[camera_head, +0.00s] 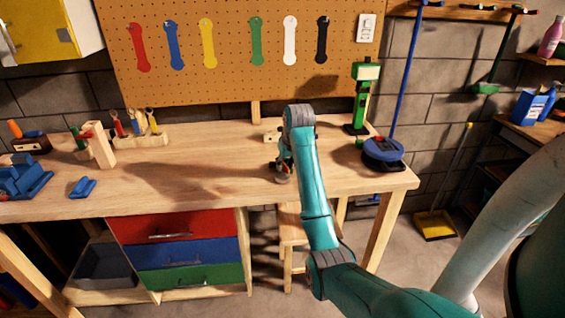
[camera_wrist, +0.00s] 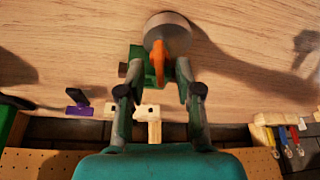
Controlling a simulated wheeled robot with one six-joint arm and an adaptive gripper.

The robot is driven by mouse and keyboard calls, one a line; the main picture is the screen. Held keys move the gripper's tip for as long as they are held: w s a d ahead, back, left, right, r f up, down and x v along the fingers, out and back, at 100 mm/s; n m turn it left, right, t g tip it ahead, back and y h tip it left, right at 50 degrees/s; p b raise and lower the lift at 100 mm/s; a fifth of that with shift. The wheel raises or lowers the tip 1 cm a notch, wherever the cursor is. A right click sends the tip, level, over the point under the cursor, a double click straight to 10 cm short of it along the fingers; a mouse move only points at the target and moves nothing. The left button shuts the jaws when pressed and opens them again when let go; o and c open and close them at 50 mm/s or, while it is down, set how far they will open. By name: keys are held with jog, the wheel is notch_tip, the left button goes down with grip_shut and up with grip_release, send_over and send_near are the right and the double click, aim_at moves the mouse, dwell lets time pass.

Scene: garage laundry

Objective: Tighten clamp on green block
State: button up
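In the wrist view a green block (camera_wrist: 139,66) sits on the wooden bench with an orange curved part (camera_wrist: 183,70) and a grey round disc (camera_wrist: 167,33) beside it, seemingly parts of the clamp. My gripper (camera_wrist: 158,78) has its two fingers apart, one on each side of the green block and orange part. The right fingertip looks very close to the orange part; I cannot tell whether it touches. In the head view my arm hides most of this spot, and only a little of the clamp (camera_head: 284,179) shows below my gripper (camera_head: 281,168).
The workbench (camera_head: 200,185) has free room left of my gripper. A wooden tool holder (camera_head: 150,140), a blue vise (camera_head: 22,178) and a small blue item (camera_head: 83,187) stand left. A green post-like tool (camera_head: 361,100) and a blue round device (camera_head: 383,150) stand right. A pegboard (camera_head: 230,60) rises behind.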

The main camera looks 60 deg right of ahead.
grip_shut()
jog(key=shift+m, duration=0.4)
jog(key=m+g+h, duration=0.1)
jog(key=m, duration=0.2)
jog(key=shift+w+a+f, duration=0.1)
jog(key=shift+m+g, duration=0.3)
jog(key=shift+m, duration=0.7)
jog(key=shift+f, duration=0.1)
grip_release()
jog(key=shift+f, duration=0.1)
